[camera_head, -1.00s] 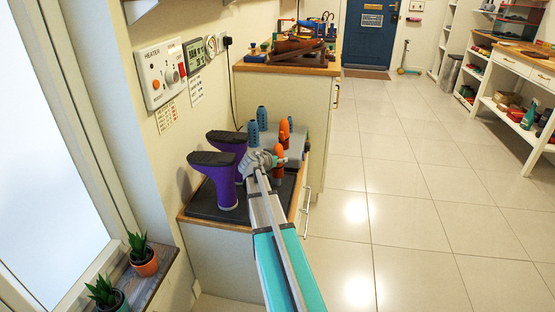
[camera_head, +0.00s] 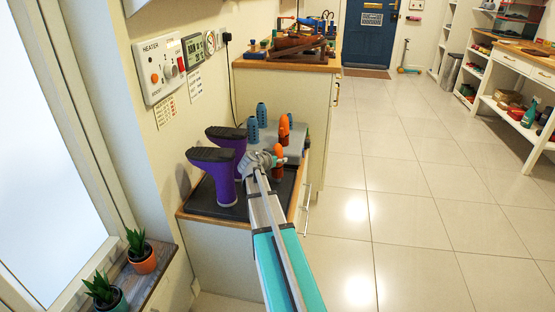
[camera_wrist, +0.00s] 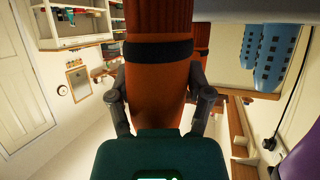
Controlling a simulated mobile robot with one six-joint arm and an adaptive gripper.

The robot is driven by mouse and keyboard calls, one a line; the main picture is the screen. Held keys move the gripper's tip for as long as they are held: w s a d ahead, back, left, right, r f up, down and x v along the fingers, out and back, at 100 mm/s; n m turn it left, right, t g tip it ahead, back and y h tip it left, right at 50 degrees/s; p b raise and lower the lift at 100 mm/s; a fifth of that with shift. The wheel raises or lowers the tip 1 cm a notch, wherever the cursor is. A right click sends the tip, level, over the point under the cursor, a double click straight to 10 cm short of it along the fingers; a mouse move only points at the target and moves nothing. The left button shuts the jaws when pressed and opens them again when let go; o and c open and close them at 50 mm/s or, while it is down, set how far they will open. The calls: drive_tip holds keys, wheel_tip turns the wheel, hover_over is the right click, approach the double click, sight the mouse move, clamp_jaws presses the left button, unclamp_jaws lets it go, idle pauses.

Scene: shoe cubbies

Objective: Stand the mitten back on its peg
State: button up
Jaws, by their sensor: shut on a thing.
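The orange mitten (camera_head: 278,154) has a brown ribbed cuff and a dark band. It looks upright, cuff down, over the front right of the dark drying rack (camera_head: 214,205). My gripper (camera_head: 264,160) is at its left side in the head view. In the wrist view, my gripper (camera_wrist: 160,95) has a finger on each side of the mitten (camera_wrist: 158,85) and is shut on it. A second orange mitten (camera_head: 285,130) stands just behind. Two blue perforated pegs (camera_head: 253,130) stand bare at the back. I cannot tell whether a peg is inside the held mitten.
Two purple boots (camera_head: 213,178) stand soles up on the rack, left of my gripper. The wall with a heater panel (camera_head: 161,73) is close on the left. Potted plants (camera_head: 141,255) sit on the sill. The tiled floor (camera_head: 420,220) at right is clear.

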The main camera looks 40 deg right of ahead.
sight(278, 146)
drive_tip(key=shift+f+b, duration=1.3)
drive_tip(key=shift+f, duration=0.1)
drive_tip(key=o, duration=1.2)
drive_tip(key=shift+d+r, duration=0.1)
drive_tip(key=shift+r, duration=0.15)
wheel_tip(278, 146, up, 12)
drive_tip(key=p, duration=1.2)
drive_tip(key=shift+r+p, duration=0.1)
drive_tip(key=shift+p, duration=0.2)
idle(0.5)
